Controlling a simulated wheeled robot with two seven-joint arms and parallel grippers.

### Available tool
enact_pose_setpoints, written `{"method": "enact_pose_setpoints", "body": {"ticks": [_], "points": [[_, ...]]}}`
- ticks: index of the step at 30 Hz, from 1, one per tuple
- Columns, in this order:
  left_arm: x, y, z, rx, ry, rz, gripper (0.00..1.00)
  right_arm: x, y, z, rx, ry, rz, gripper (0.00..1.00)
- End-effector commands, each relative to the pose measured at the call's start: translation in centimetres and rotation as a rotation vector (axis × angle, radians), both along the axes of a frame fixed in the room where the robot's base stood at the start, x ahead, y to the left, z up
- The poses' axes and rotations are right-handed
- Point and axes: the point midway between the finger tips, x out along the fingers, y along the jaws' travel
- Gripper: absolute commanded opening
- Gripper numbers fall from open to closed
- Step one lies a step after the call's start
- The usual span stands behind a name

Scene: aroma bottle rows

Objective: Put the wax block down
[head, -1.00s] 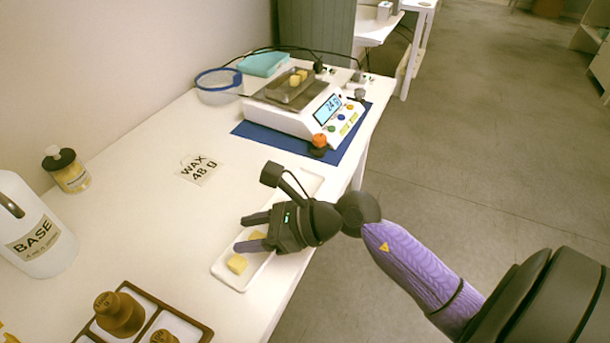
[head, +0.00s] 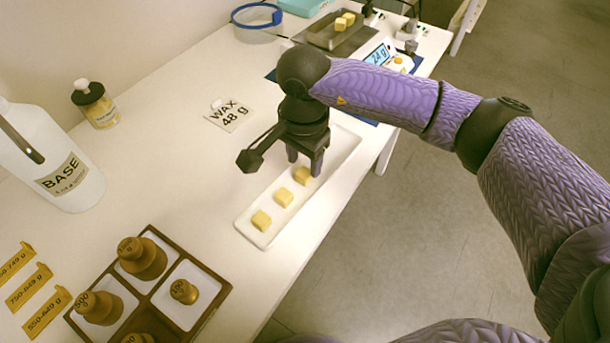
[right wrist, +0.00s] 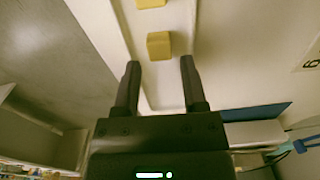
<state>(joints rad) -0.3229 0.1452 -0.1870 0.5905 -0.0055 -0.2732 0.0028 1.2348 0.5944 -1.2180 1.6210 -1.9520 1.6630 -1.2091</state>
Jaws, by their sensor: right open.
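A white tray (head: 326,178) near the table's right edge holds three yellow wax blocks in a row: a near one (head: 261,220), a middle one (head: 283,197) and a far one (head: 302,175). My right gripper (head: 305,163) points down over the tray at the far block. Its fingers are open and hold nothing. In the right wrist view, a wax block (right wrist: 158,45) lies just beyond the open fingertips (right wrist: 159,63), with a gap around it. Two more wax blocks (head: 345,21) sit on the scale pan (head: 322,36). My left gripper is out of view.
The scale display (head: 379,55) reads 24 g. A "WAX 48 g" card (head: 231,115) lies left of the tray. A brown weight box (head: 215,296), a BASE jug (head: 62,170) and a small capped jar (head: 97,105) stand to the left. The table's middle is clear.

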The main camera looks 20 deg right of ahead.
Motion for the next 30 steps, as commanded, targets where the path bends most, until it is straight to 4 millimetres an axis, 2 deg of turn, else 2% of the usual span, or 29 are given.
{"method": "enact_pose_setpoints", "body": {"ticks": [1, 3, 10, 15, 18, 26, 28, 30], "points": [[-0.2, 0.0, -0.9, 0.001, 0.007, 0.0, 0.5, -0.1, -0.1, -1.7, 0.001, 0.006, -0.001, 0.54], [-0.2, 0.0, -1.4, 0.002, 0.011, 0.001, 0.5, -0.1, -0.1, -3.0, 0.0, 0.006, -0.001, 0.54], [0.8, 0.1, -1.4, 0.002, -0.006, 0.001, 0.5, 0.0, -0.1, -3.1, 0.002, 0.0, -0.001, 0.54], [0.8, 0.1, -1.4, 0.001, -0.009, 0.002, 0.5, 0.0, -0.1, -3.1, 0.002, 0.0, -0.001, 0.18], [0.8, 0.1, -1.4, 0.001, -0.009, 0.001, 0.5, 0.0, 0.0, -3.1, 0.002, 0.0, -0.001, 0.0], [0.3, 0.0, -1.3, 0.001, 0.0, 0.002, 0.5, 0.0, 0.0, -3.0, 0.002, 0.0, -0.001, 0.0], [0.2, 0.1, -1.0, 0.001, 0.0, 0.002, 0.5, 0.0, 0.0, -2.3, 0.002, -0.002, -0.001, 0.0], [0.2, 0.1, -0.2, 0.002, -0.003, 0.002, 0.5, 0.0, 0.0, -0.7, 0.002, -0.005, 0.0, 0.0]]}}
